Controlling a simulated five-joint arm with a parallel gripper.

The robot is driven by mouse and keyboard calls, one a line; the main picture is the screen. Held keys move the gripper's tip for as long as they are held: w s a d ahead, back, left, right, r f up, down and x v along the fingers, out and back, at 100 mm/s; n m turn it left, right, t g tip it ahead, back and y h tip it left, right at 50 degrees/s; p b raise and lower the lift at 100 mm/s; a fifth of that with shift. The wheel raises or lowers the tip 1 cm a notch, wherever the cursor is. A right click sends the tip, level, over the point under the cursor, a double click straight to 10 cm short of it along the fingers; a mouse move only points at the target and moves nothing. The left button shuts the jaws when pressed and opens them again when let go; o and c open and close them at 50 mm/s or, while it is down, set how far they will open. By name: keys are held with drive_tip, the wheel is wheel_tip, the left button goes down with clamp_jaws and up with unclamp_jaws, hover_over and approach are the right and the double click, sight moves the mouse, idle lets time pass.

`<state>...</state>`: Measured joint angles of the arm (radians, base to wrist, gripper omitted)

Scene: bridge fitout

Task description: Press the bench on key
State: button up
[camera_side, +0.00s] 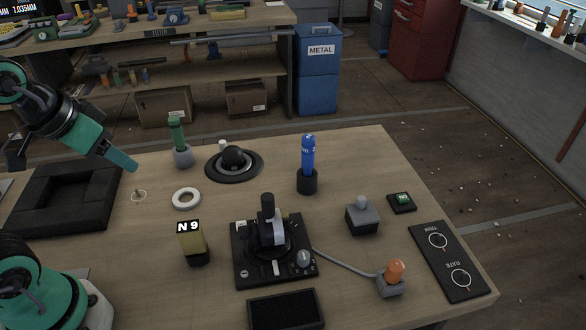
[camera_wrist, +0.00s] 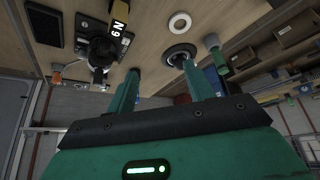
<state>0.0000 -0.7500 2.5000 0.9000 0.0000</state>
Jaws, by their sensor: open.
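The on key (camera_side: 402,203) is a small dark square block with a green label, flat on the right part of the bench (camera_side: 350,155) in the side view. The label's letters appear upside down there. My gripper (camera_side: 122,160) is at the far left of the side view, above the bench's left part and well away from the key. In the wrist view my gripper (camera_wrist: 160,70) shows two green fingers spread apart with nothing between them. I cannot make out the key in the wrist view.
A grey block with a round knob (camera_side: 362,216) stands just left of the key; a dial panel (camera_side: 450,262) lies to its right. A joystick unit (camera_side: 275,250), a blue upright handle (camera_side: 308,155), a black dome (camera_side: 234,160) and a white ring (camera_side: 186,198) stand between gripper and key.

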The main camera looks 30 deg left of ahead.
idle(0.4)
clamp_jaws()
idle(1.6)
